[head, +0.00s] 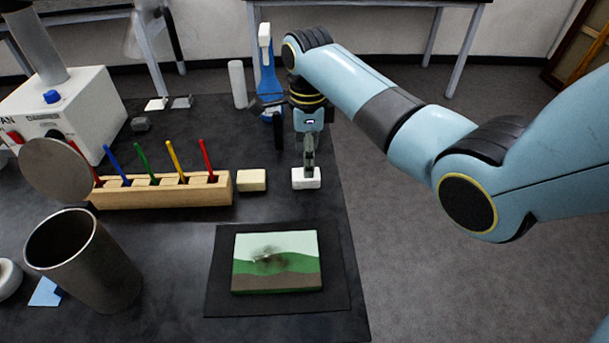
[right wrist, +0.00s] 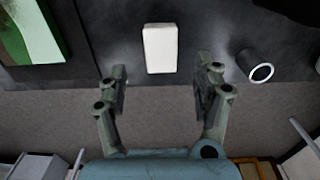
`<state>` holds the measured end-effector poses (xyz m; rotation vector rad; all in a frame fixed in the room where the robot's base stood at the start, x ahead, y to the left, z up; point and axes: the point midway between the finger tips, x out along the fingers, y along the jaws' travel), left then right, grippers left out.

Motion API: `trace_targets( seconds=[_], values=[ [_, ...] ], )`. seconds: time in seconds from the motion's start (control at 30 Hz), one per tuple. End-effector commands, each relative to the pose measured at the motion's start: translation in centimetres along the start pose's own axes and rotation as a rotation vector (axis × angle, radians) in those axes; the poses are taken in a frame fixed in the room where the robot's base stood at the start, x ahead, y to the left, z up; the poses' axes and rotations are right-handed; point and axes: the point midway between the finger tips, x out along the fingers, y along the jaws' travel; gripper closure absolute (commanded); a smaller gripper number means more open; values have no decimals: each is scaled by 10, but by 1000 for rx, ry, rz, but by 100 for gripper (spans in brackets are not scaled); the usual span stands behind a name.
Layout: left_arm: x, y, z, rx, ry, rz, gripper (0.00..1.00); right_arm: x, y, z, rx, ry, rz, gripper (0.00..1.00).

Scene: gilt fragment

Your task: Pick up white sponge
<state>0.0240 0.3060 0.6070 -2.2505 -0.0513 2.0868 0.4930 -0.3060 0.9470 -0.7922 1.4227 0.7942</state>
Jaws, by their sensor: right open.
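The white sponge (head: 306,179) is a small white block lying flat on the black table, right of a cream block. It also shows in the right wrist view (right wrist: 160,48), just beyond and between my fingertips. My right gripper (head: 309,150) is above the sponge in the head view, with a finger overlapping it. In the right wrist view my right gripper (right wrist: 161,78) is open, its fingers on either side of an empty gap. No contact with the sponge can be made out. My left gripper is in neither view.
A cream block (head: 252,181) and a wooden rack (head: 165,192) with coloured sticks stand left of the sponge. A landscape painting (head: 277,261) lies on a dark mat (head: 221,297) in front. The table's right edge is close.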

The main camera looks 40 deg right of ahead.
Motion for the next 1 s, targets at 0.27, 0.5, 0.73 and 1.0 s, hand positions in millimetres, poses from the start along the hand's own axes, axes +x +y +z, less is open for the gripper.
trace_targets(
  seconds=[0.27, 0.5, 0.73, 1.0],
  values=[
    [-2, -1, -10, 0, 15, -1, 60, 31, 0, -2, -2, 1, 2, 33],
    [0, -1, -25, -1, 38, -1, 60, 58, -1, -2, -3, 0, -1, 33],
    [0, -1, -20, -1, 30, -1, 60, 59, -1, -2, -3, -1, -2, 35],
    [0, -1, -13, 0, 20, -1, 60, 59, -1, -2, -3, -1, -2, 71]
  ],
)
